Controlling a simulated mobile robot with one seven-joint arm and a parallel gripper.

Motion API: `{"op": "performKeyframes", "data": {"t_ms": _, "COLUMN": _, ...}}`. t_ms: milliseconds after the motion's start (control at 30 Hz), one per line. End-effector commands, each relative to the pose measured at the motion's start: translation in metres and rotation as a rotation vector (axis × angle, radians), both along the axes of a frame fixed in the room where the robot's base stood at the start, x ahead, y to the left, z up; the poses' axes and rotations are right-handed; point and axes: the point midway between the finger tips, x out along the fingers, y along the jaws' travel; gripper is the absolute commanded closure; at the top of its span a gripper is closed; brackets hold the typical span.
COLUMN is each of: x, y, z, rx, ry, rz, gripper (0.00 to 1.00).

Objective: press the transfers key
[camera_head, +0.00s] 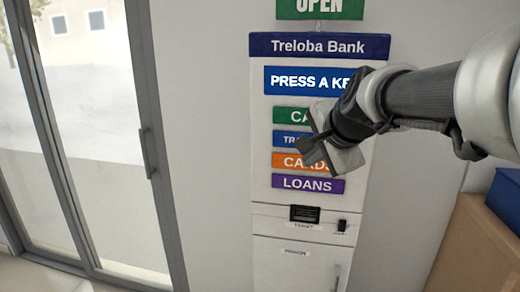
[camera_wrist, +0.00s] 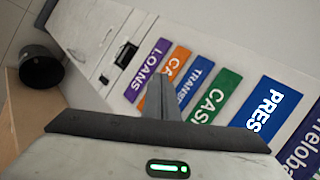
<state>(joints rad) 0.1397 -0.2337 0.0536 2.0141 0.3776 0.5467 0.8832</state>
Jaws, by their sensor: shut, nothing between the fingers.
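The transfers key is a blue bar (camera_head: 284,138) on the Treloba Bank kiosk (camera_head: 262,190), below a green key and above the orange cards key (camera_head: 287,160). In the head view my gripper covers the right part of its label. In the wrist view the transfers key (camera_wrist: 202,76) slants past the fingers. My gripper (camera_head: 303,146) is shut and empty, its fingertips in front of the transfers key in the head view. The shut fingers (camera_wrist: 161,77) also show in the wrist view, overlapping the orange and blue keys there. I cannot tell whether they touch the panel.
The green cash key (camera_wrist: 214,96), purple loans key (camera_head: 308,184) and blue "PRESS A KEY" display (camera_head: 300,81) are close by. A ticket slot (camera_head: 303,213) lies below. A glass door (camera_head: 95,130) is at left, a wooden counter (camera_head: 470,250) at right. A black bin (camera_wrist: 41,66) shows.

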Motion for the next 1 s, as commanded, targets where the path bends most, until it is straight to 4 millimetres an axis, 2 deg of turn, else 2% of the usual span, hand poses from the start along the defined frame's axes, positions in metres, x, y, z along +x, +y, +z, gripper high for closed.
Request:
{"op": "performKeyframes", "data": {"t_ms": 300, "x": 0.0, "y": 0.0, "z": 0.001, "rx": 0.001, "ry": 0.0, "rz": -0.001, "gripper": 1.0}}
{"op": "performKeyframes", "data": {"t_ms": 467, "x": 0.009, "y": -0.002, "z": 0.0, "rx": 0.0, "ry": 0.002, "rz": 0.0, "gripper": 1.0}}
{"op": "performKeyframes", "data": {"t_ms": 1000, "x": 0.075, "y": -0.019, "z": 0.001, "rx": 0.0, "ry": 0.002, "rz": 0.0, "gripper": 1.0}}
